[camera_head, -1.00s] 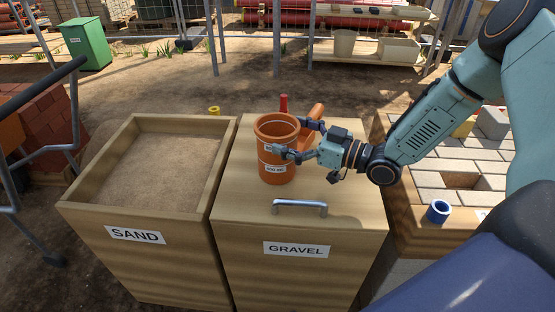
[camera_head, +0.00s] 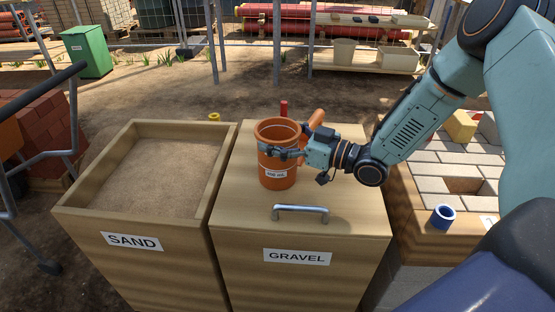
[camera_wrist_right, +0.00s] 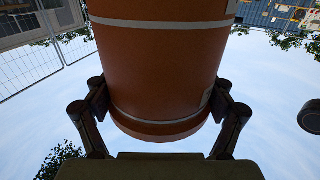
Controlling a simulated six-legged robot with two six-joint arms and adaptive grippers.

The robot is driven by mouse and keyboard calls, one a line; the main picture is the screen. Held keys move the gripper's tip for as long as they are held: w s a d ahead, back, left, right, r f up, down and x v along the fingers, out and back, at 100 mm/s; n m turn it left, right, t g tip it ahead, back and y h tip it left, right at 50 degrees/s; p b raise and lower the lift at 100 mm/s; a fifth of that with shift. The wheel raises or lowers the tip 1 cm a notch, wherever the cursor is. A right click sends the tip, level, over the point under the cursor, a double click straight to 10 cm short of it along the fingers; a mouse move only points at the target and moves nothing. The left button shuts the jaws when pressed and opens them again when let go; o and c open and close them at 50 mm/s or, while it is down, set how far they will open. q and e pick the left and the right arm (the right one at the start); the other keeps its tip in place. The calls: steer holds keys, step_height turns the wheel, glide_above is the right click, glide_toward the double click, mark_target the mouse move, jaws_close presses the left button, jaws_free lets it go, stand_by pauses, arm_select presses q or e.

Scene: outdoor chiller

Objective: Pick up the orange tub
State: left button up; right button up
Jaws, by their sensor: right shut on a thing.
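The orange tub (camera_head: 277,177) stands upright on the closed wooden lid of the gravel bin (camera_head: 243,203), in the head view. It has a white label on its front and an open top. My right gripper (camera_head: 279,150) comes in from the right and is shut on the tub, just below its rim. In the right wrist view, the tub (camera_wrist_right: 160,70) fills the middle, with a finger pressed against each side of it. My left gripper is not in view.
An orange object (camera_head: 312,125) and a red one (camera_head: 284,108) are behind the tub. The lid has a metal handle (camera_head: 300,209) in front. An open sand bin (camera_head: 222,160) stands left.

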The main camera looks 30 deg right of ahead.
steer(key=c, duration=0.7)
steer(key=shift+c, duration=0.2)
steer(key=shift+r, duration=0.15)
step_height(320, 180, up, 10)
steer(key=p, duration=0.5)
steer(key=o, duration=1.1)
steer(key=c, duration=1.2)
